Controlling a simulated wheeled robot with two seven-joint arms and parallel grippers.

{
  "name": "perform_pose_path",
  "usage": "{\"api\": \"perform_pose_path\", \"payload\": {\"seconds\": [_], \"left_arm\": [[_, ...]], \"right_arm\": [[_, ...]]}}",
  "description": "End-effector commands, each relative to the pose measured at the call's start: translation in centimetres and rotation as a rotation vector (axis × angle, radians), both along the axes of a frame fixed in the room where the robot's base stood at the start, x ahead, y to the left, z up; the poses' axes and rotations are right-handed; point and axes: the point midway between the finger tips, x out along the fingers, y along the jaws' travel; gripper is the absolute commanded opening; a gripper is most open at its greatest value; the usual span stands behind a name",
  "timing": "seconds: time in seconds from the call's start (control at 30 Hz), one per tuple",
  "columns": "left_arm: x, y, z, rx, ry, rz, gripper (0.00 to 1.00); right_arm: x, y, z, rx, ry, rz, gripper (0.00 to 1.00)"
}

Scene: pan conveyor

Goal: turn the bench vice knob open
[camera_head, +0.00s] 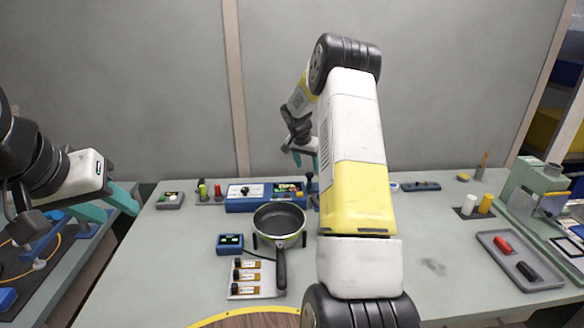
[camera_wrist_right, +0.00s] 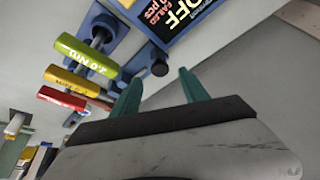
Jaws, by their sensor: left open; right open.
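I cannot identify the bench vice knob for sure. In the right wrist view, blue blocks (camera_wrist_right: 100,25) carry a metal rod and a green lettered handle (camera_wrist_right: 84,55). A yellow handle (camera_wrist_right: 74,80) and a red handle (camera_wrist_right: 62,97) lie beside it. A dark round knob (camera_wrist_right: 160,68) sits at the end of a dark rod. My right gripper (camera_wrist_right: 158,88) is open and empty, its teal fingers apart and close to this knob in the picture; contact cannot be told. In the head view it is mostly behind my right arm. My left gripper (camera_head: 126,203) is open and empty at the left table edge.
A black pan (camera_head: 279,219) stands mid-table, its handle toward me. A tray of vials (camera_head: 253,278) and a small blue box (camera_head: 230,244) are to its left. A blue control unit (camera_head: 240,205) is behind it. A grey tray (camera_head: 520,262) and green machine (camera_head: 530,185) stand right.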

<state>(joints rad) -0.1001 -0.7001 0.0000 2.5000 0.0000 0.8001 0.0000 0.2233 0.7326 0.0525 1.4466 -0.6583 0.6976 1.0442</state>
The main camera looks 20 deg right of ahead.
Motion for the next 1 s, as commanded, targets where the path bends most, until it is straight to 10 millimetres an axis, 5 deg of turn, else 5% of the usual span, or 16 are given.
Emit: {"api": "perform_pose_path", "payload": {"seconds": [0.3, 0.6, 0.9, 1.0], "left_arm": [[0.0, 0.0, 0.0, 0.0, 0.0, 0.0, 0.41], [0.0, 0.0, 0.0, 0.0, 0.0, 0.0, 0.41], [0.0, 0.0, 0.0, 0.0, 0.0, 0.0, 0.41], [0.0, 0.0, 0.0, 0.0, 0.0, 0.0, 0.41]], "right_arm": [[1.0, -1.1, -3.7, 0.001, 0.001, 0.0, 0.52], [1.1, -1.2, -4.0, 0.0, 0.0, 0.001, 0.52], [1.1, -1.2, -4.0, 0.0, 0.0, 0.001, 0.0], [1.1, -1.2, -4.0, 0.001, 0.001, 0.002, 0.0]]}}
